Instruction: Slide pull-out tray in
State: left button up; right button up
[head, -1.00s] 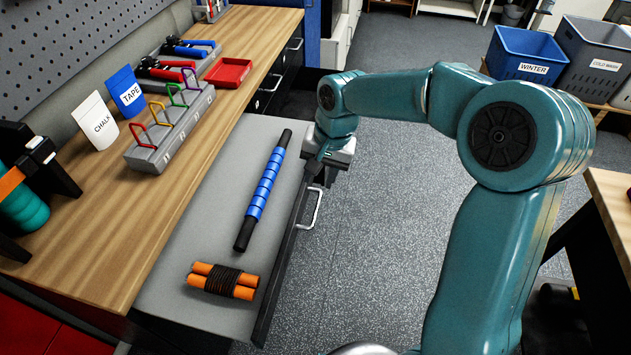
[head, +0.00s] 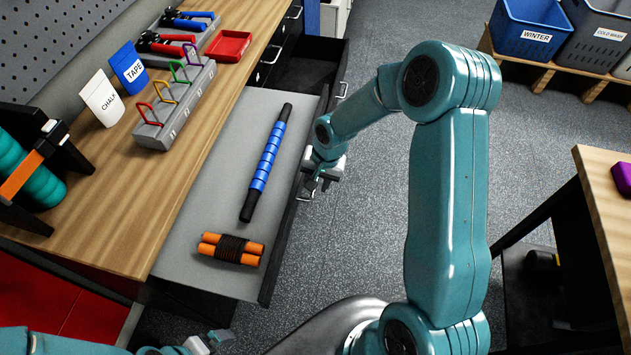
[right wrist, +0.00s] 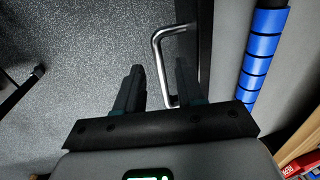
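The grey pull-out tray (head: 222,205) sticks out from under the wooden bench top. A blue-banded massage roller (head: 265,165) and an orange-handled jump rope (head: 231,249) lie on it. My right gripper (head: 320,188) is at the tray's front edge. In the right wrist view my right gripper (right wrist: 160,88) is open, with the tray's metal handle (right wrist: 158,62) between its fingers; a gap shows on the left side. My left gripper (head: 205,344) is at the bottom edge of the head view, away from the tray; its finger opening is unclear.
On the bench (head: 190,120) stand a grey rack with coloured clips (head: 172,110), chalk and tape pouches and a red dish (head: 228,45). An open drawer (head: 338,80) sticks out beyond the tray. A second table (head: 605,200) stands at right. Floor between is clear.

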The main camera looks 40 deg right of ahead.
jog(key=shift+a+f, duration=0.1)
jog(key=shift+f, duration=0.75)
jog(key=shift+w, duration=0.1)
grip_shut()
